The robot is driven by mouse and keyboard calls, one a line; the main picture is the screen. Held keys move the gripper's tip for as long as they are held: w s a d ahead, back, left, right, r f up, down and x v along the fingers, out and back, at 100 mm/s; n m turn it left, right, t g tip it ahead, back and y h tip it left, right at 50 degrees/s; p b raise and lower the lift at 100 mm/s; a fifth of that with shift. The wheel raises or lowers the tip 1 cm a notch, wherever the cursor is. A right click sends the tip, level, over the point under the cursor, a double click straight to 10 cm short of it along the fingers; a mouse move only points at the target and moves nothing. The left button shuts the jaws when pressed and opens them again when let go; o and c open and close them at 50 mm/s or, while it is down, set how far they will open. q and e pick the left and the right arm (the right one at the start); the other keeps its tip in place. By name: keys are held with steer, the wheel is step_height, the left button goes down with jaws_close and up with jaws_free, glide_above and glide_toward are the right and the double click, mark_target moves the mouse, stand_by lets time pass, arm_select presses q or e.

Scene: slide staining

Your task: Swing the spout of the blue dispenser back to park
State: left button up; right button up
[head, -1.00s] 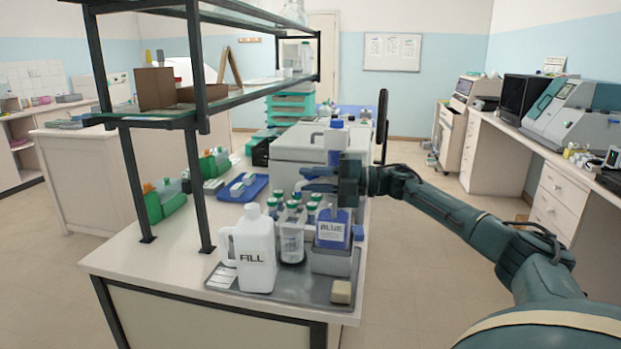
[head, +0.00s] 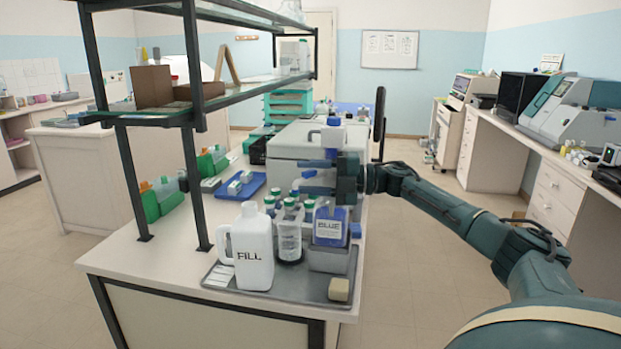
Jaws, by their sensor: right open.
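The blue dispenser (head: 328,229) is a bottle labelled BLUE, upright in a grey holder (head: 329,260) on the tray at the bench's front end. A small blue part (head: 355,230) shows at its right side; I cannot tell whether it is the spout. The dispenser's top is partly hidden behind my right gripper. My right gripper (head: 312,177) is open and empty, its fingers pointing left, one above the other, just above the dispenser in the picture. I cannot tell whether it touches anything. My left gripper is not in view.
A white FILL jug (head: 252,247) and clear green-capped bottles (head: 289,232) stand left of the dispenser on the grey tray (head: 290,286). A pale block (head: 340,290) lies at the tray's front right. A white machine (head: 300,145) stands behind. A shelf frame (head: 196,140) rises at left.

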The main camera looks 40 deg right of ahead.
steer(key=shift+s+d+f, duration=0.1)
steer(key=shift+s+d, duration=0.2)
arm_select(q)
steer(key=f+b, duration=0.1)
steer(key=b, duration=0.1)
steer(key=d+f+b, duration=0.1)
steer(key=b, duration=0.1)
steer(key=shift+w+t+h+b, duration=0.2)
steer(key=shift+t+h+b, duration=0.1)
steer(key=shift+b, duration=0.05)
arm_select(e)
steer(key=v, duration=1.2)
steer(key=shift+r, duration=0.2)
steer(key=shift+s, duration=0.15)
